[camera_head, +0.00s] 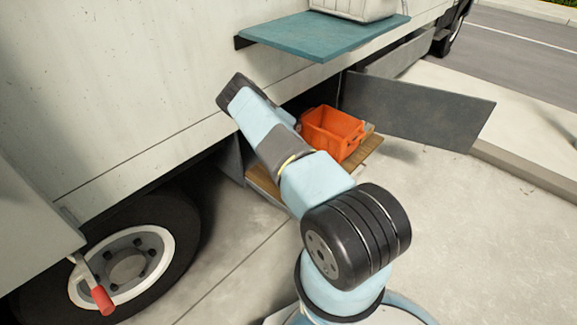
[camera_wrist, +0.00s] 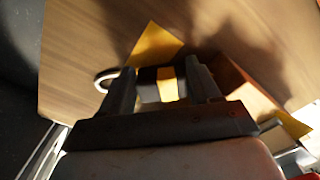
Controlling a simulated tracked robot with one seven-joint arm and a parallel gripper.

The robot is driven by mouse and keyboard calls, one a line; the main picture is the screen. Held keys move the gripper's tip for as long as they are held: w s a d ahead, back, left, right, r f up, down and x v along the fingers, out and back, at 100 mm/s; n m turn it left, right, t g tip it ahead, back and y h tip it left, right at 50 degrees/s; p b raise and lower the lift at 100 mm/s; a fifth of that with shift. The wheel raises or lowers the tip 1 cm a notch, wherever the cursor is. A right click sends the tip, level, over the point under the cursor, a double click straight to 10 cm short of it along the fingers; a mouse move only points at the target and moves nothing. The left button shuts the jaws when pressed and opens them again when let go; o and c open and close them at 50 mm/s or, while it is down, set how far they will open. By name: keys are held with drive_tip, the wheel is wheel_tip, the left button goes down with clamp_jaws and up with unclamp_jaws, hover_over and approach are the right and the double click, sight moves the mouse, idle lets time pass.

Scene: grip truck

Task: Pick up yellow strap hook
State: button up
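In the wrist view, a yellow strap (camera_wrist: 155,45) lies on a wooden surface just beyond my gripper (camera_wrist: 160,88). A dark piece with a yellow band (camera_wrist: 168,84) sits between the two fingers, and a pale curved hook (camera_wrist: 103,80) sticks out past the left finger. These look like parts of the strap hook, but shadow hides how they join. My fingers are apart on either side of the banded piece; I see no clear grip on it. In the head view my gripper and the strap hook are hidden behind my arm and the truck side.
An orange crate (camera_head: 333,132) stands on a wooden shelf (camera_head: 364,151) in the truck's lower compartment. Its grey door (camera_head: 420,110) hangs open at right. A teal shelf (camera_head: 320,35) juts out above. Another yellow piece (camera_wrist: 292,124) shows at right in the wrist view.

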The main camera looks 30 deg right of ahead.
drive_tip(key=shift+c, duration=1.4)
drive_tip(key=shift+r, duration=0.1)
wheel_tip(320, 180, up, 10)
drive_tip(key=shift+f, duration=0.1)
